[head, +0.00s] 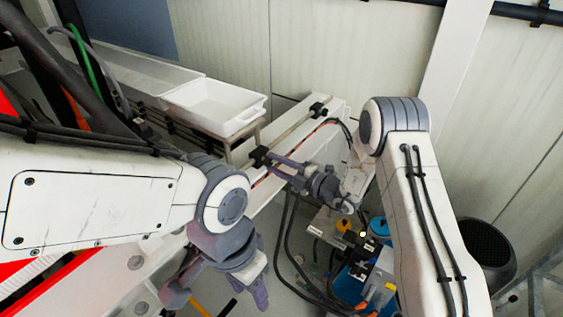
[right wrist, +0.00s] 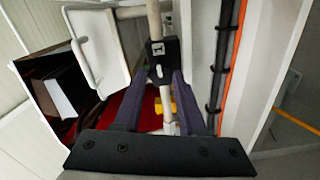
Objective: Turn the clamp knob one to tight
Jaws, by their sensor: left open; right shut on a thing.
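Clamp one is a black block on a pale rail; in the right wrist view the clamp (right wrist: 157,52) carries a label "1". It also shows as a black clamp (head: 261,156) in the head view. My right gripper (head: 276,160) reaches it from the right. In the right wrist view my right gripper's fingertips (right wrist: 164,77) are at the clamp's near end, shut on its knob, which is mostly hidden between them. How far the knob is turned cannot be seen. My left gripper (head: 220,290) is open and empty, pointing down at the lower left, well away from the clamp.
A second black clamp (head: 318,109) sits farther along the rail. A white tray (head: 213,103) stands on a stand behind, and shows left of the clamp in the right wrist view (right wrist: 97,48). Black hoses hang below my right gripper. A dark round bin (head: 484,255) stands right.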

